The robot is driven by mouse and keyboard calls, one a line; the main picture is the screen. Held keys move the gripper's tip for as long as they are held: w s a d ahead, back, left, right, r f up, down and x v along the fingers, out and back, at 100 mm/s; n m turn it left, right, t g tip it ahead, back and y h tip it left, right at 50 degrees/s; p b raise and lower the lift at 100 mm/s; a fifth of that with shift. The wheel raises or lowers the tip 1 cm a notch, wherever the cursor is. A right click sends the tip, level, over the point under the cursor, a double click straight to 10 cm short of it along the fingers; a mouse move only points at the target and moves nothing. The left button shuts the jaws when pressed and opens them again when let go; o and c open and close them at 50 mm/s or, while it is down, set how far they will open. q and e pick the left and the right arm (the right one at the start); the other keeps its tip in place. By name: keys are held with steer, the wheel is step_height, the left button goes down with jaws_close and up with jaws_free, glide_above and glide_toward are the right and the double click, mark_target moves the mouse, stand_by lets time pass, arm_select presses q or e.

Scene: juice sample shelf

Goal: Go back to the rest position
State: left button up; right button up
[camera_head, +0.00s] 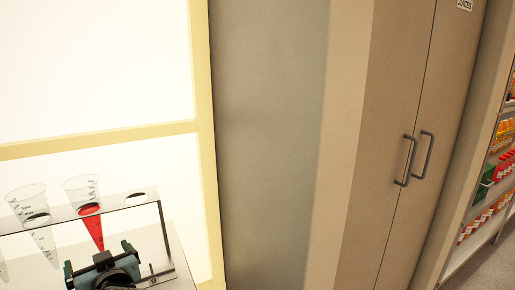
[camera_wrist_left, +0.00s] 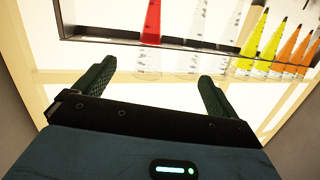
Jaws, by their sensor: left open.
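My left gripper (camera_head: 99,258) is at the bottom left of the head view, in front of the sample rack (camera_head: 150,199). In the left wrist view its two fingers (camera_wrist_left: 157,72) are spread with nothing between them. A conical tube with red juice (camera_head: 92,229) stands in the rack, and a clear tube (camera_head: 38,225) stands left of it. The rack hole at the right end is empty. The left wrist view shows the red tube (camera_wrist_left: 151,22) beyond the fingers, apart from them. My right gripper is not in view.
Yellow tubes (camera_wrist_left: 246,60) and orange tubes (camera_wrist_left: 293,48) stand at the right of the left wrist view. A tall closed cabinet (camera_head: 400,120) with two handles fills the middle right. Shelves with juice packs (camera_head: 497,170) stand at the far right.

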arm_select(q)
steer(key=s+d+f+m+h+p, duration=0.35)
steer(key=s+f, duration=0.25)
steer(key=f, duration=0.3)
steer(key=s+d+f+m+h+p, duration=0.2)
steer(key=s+d+f+m+h, duration=0.3)
steer(key=f, duration=0.4)
steer(key=s+d+f+h+p, duration=0.1)
steer(key=s+d, duration=0.1)
steer(key=s, duration=0.7)
steer(key=s+d+f+m+g+h+p, duration=0.1)
steer(key=s+d+f+h+p, duration=0.1)
steer(key=s, duration=0.7)
steer(key=s+d+f+m+g+h+p, duration=0.1)
steer(key=s+d+f+h, duration=0.1)
steer(key=s, duration=0.7)
steer(key=shift+s+d+f+p, duration=0.15)
steer(key=shift+s+d+p, duration=0.2)
steer(key=shift+d, duration=0.5)
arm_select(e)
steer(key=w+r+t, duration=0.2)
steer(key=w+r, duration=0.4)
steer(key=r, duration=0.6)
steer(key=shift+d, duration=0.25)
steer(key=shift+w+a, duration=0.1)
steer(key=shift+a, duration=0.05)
